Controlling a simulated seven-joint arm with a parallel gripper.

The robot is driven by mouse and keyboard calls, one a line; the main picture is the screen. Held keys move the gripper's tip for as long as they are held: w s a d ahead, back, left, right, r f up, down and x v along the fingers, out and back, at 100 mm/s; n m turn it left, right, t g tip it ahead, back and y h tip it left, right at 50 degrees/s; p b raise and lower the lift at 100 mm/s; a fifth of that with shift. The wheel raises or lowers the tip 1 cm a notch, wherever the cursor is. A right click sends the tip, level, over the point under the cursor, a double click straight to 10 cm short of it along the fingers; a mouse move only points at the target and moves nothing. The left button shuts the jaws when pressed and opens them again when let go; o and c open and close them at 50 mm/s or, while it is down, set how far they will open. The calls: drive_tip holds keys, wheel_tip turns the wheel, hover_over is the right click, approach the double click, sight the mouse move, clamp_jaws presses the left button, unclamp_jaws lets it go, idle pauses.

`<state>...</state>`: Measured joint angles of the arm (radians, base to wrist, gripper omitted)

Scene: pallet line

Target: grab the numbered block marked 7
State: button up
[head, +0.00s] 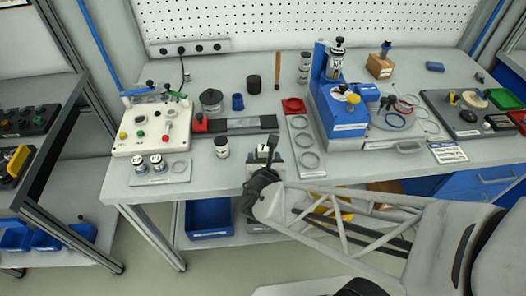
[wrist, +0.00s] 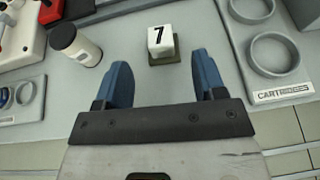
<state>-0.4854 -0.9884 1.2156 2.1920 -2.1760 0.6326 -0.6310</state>
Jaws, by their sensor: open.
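The white block marked 7 (wrist: 160,40) stands upright in the wrist view, its black 7 facing me. It rests on a small dark green base on the grey bench top. My gripper (wrist: 160,63) is open, with its two blue fingers apart and nothing between them. The block lies just beyond the fingertips, roughly centred between them. In the head view my gripper (head: 269,158) is at the front edge of the bench and partly hides the block (head: 261,153).
In the wrist view, a white jar with a black lid (wrist: 75,44) stands left of the block. A grey cartridge holder with rings (wrist: 268,48) is to the right. In the head view, a blue press (head: 338,105) stands further right, and a control box (head: 153,124) stands left.

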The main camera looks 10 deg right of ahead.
sight(263, 148)
drive_tip(key=shift+w, duration=0.15)
drive_tip(key=shift+x, duration=1.2)
drive_tip(key=shift+x, duration=2.6)
drive_tip(key=c, duration=0.8)
drive_tip(key=shift+o, duration=0.2)
